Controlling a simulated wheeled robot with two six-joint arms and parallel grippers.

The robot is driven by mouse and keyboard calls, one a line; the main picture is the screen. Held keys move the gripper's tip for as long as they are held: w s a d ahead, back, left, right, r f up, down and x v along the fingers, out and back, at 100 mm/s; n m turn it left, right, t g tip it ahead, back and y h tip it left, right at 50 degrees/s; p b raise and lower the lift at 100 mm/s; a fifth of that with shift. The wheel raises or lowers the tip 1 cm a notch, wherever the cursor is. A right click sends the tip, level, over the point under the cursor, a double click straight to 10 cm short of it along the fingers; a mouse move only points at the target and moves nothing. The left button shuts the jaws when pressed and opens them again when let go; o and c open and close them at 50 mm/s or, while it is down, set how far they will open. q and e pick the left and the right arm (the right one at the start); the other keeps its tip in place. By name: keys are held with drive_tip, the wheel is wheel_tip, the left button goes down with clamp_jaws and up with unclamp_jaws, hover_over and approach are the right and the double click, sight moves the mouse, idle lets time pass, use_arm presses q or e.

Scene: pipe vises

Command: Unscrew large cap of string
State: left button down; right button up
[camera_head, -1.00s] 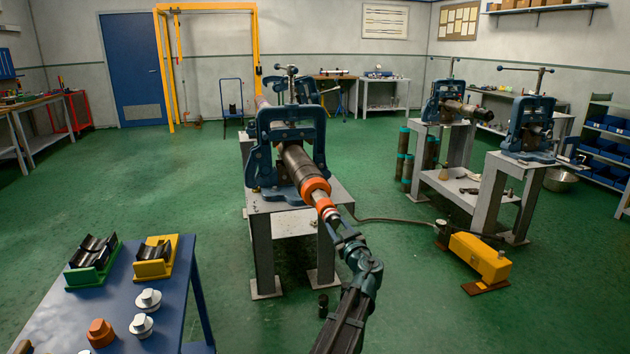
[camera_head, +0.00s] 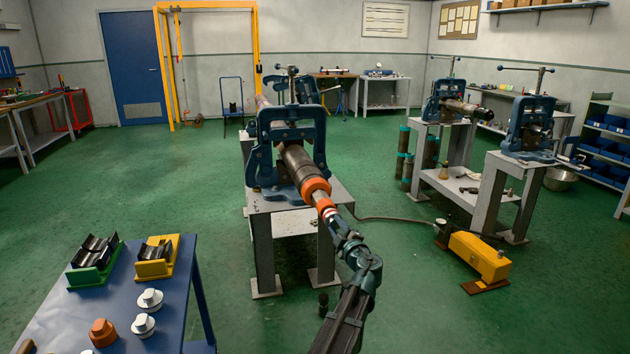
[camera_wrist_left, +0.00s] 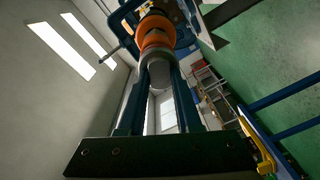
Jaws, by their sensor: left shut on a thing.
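A dark pipe string (camera_head: 297,160) lies clamped in the blue vise (camera_head: 287,140) on the middle stand. In the wrist view the orange collar (camera_wrist_left: 155,32) and grey end piece (camera_wrist_left: 159,74) lie ahead along the string's axis. My left gripper (camera_head: 334,220) is shut on the end piece; its two fingers also show in the wrist view (camera_wrist_left: 160,100), one on each side. Which part is the large cap is unclear. My right gripper is not in view.
A blue table (camera_head: 170,285) at lower left holds white caps (camera_head: 149,299), an orange cap (camera_head: 102,332), and green (camera_head: 92,270) and yellow (camera_head: 155,265) cradles. A yellow unit (camera_head: 480,256) stands on the floor at right. Two more vises stand behind it.

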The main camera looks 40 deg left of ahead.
use_arm(q)
drive_tip(key=n, duration=0.4)
drive_tip(key=shift+d+f+n, duration=0.1)
drive_tip(key=shift+n, duration=0.2)
drive_tip(key=c, duration=0.7)
unclamp_jaws()
drive_tip(key=shift+w+f, duration=0.1)
drive_tip(key=shift+w, duration=0.1)
drive_tip(key=shift+s, duration=0.1)
drive_tip(key=shift+v, duration=1.1)
